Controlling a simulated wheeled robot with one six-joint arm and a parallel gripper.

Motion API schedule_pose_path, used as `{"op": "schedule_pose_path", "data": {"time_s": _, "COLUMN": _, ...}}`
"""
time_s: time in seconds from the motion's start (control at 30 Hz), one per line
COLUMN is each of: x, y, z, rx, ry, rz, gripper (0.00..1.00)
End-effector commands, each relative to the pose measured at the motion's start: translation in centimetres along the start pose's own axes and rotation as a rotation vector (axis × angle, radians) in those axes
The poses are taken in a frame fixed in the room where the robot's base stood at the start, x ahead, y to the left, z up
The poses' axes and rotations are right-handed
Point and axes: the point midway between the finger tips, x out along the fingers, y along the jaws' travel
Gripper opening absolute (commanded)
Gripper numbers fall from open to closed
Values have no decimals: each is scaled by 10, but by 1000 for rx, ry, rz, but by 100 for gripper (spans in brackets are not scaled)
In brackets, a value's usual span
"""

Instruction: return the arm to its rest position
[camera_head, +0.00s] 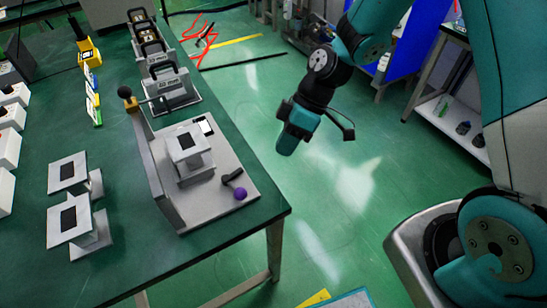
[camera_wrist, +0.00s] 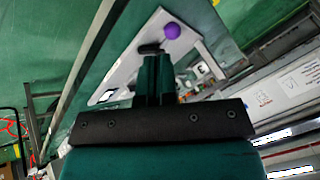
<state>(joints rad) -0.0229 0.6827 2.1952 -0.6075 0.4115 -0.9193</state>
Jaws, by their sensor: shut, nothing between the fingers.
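My gripper (camera_head: 288,143) hangs from the teal and black arm over the open green floor, to the right of the green table, and touches nothing. In the wrist view the two fingers of my gripper (camera_wrist: 155,75) are closed together with nothing between them. The grey device (camera_head: 190,155) on the table has an upright panel, a base plate and a purple ball knob (camera_head: 240,193). The purple knob also shows in the wrist view (camera_wrist: 172,30), beyond my fingertips.
The green table (camera_head: 150,265) fills the left, its right corner nearest my gripper. Two grey stands (camera_head: 68,218) and several grey handled units (camera_head: 165,80) stand on it. A workbench (camera_head: 450,125) stands at the right. Red cables (camera_head: 205,32) lie at the back. The floor between is clear.

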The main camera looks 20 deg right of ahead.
Motion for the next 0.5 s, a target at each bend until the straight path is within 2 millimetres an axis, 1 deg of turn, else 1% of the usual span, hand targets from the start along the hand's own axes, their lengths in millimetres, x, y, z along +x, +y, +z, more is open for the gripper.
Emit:
{"op": "schedule_pose_path", "data": {"time_s": 0.1, "x": -10, "y": -2, "z": 2, "rx": 0, "ry": 1, "rz": 1, "gripper": 0}}
{"op": "schedule_pose_path", "data": {"time_s": 0.37, "x": -16, "y": -6, "z": 0, "rx": 5, "ry": -2, "rz": 4, "gripper": 0}}
{"op": "schedule_pose_path", "data": {"time_s": 0.47, "x": -30, "y": -20, "z": -8, "rx": 30, "ry": -12, "rz": 23, "gripper": 0}}
{"op": "schedule_pose_path", "data": {"time_s": 0.5, "x": -38, "y": -30, "z": -13, "rx": 49, "ry": -19, "rz": 36, "gripper": 0}}
